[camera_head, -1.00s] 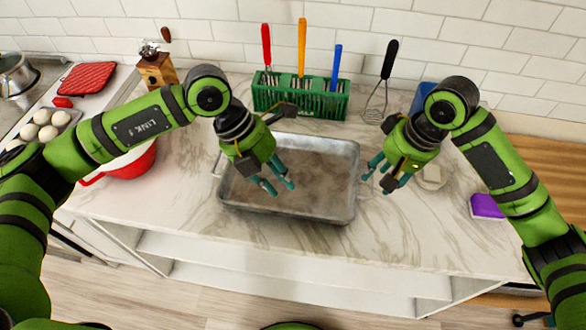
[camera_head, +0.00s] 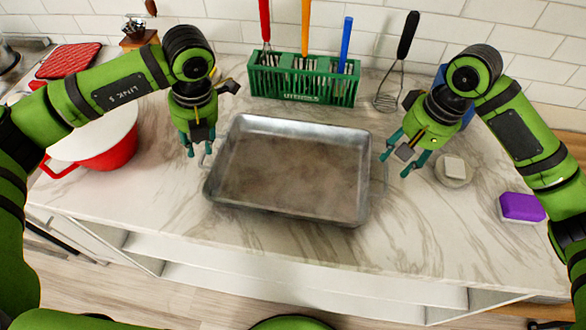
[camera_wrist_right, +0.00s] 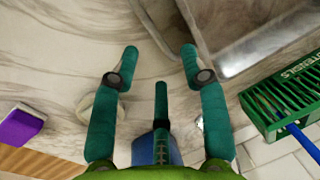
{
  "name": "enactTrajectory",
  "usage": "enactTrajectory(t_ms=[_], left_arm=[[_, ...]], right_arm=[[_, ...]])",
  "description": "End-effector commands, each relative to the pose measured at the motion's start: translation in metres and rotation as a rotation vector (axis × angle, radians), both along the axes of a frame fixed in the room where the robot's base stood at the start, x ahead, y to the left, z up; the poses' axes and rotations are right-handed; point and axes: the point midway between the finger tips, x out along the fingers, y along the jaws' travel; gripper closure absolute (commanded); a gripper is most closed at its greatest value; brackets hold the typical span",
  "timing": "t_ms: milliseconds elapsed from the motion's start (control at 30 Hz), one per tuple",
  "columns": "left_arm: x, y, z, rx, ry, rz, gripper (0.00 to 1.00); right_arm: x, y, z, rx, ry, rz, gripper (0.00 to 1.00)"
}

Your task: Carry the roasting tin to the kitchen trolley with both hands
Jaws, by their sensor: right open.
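The grey metal roasting tin (camera_head: 290,205) lies flat on the marble counter, with a thin wire handle at each short end. My left gripper (camera_head: 198,150) is open above the tin's left handle, with fingers apart and nothing between them. My right gripper (camera_head: 394,165) is open and empty beside the tin's right end, close to the right handle. I cannot make out a kitchen trolley in these views.
A green utensil rack (camera_head: 303,80) stands behind the tin, with a whisk (camera_head: 390,90) beside it. A red pot (camera_head: 105,150) stands left, partly behind my left arm. A small round dish (camera_head: 453,170) and a purple sponge (camera_head: 521,207) lie right. Counter in front of the tin is clear.

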Motion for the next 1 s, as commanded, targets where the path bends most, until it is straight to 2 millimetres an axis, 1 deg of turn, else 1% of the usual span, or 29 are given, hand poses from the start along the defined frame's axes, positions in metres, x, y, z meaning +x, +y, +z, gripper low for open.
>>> enactTrajectory(t_ms=[33, 200, 300, 400, 533, 767, 800, 833, 867, 900, 1000], left_arm=[[-0.001, 0.002, -0.008, 0.002, 0.004, 0.002, 0.72], [0.0, 0.007, -0.033, 0.002, 0.004, 0.001, 0.72], [0.0, 0.009, -0.045, 0.001, 0.003, 0.001, 0.72], [0.001, 0.011, -0.054, 0.001, 0.001, 0.0, 0.72], [0.001, 0.012, -0.059, 0.0, 0.001, 0.0, 0.72], [0.001, 0.012, -0.059, 0.0, 0.0, 0.0, 0.72], [0.001, 0.012, -0.059, 0.0, 0.0, 0.0, 0.8], [0.001, 0.012, -0.059, 0.0, 0.0, 0.0, 0.92], [0.001, 0.012, -0.059, 0.0, 0.0, 0.0, 1.0], [0.001, 0.012, -0.059, 0.0, 0.0, 0.0, 1.0], [0.001, 0.012, -0.059, 0.0, 0.0, -0.001, 1.0]], right_arm=[[-0.001, 0.002, -0.008, 0.0, 0.004, 0.001, 0.55], [0.0, 0.007, -0.033, -0.001, 0.003, 0.0, 0.55], [0.0, 0.009, -0.045, 0.0, 0.003, 0.0, 0.55], [0.001, 0.011, -0.053, 0.0, 0.0, -0.001, 0.55], [0.001, 0.012, -0.059, 0.0, 0.0, -0.001, 0.55], [0.001, 0.012, -0.059, 0.0, 0.0, -0.001, 0.55], [0.001, 0.012, -0.059, 0.0, 0.0, -0.001, 0.63], [0.001, 0.012, -0.059, 0.0, 0.0, -0.001, 0.75], [0.001, 0.012, -0.059, 0.0, 0.0, -0.001, 0.87], [0.001, 0.012, -0.059, 0.0, -0.001, -0.001, 1.0], [0.001, 0.012, -0.059, 0.0, -0.001, -0.001, 1.0]])
